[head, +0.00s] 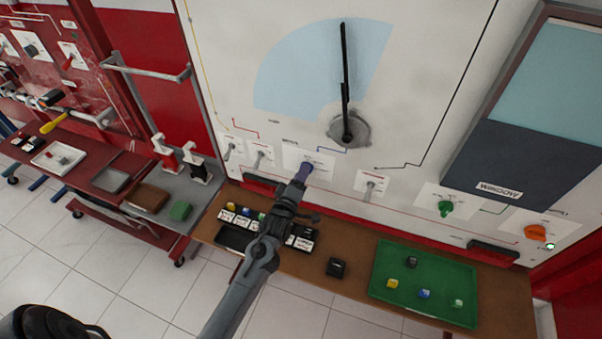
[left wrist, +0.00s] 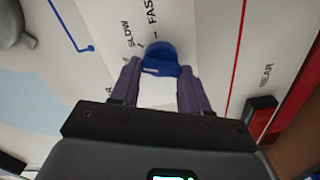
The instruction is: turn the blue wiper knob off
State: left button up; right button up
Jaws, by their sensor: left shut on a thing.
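The blue wiper knob (head: 308,167) sits on a white label plate on the upright trainer panel, below the wiper. In the left wrist view the knob (left wrist: 160,60) shows between the two finger tips, with the words SLOW and FAST printed beside it. My left gripper (head: 302,174) is shut on the knob; in the wrist view its fingers (left wrist: 160,84) flank the knob's raised bar. The gripper hides part of the knob and its plate in the head view. The black wiper arm (head: 344,75) points nearly straight up over a light blue sector. My right gripper is not in view.
Grey toggle levers stand left and right of the knob, including one lever (head: 371,186) close on its right. A green knob (head: 446,208) and an orange knob (head: 535,232) are farther right. A brown bench with a green tray (head: 424,305) lies below. Black handles project from the panel's lower edge.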

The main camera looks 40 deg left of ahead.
pick_arm(q)
jog(key=shift+n+p, duration=0.4)
jog(key=shift+n, duration=0.9)
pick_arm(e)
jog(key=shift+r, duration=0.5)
pick_arm(q)
jog(key=shift+f, duration=0.1)
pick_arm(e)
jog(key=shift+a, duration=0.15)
pick_arm(q)
jog(key=o, duration=1.1)
jog(key=shift+c, duration=0.2)
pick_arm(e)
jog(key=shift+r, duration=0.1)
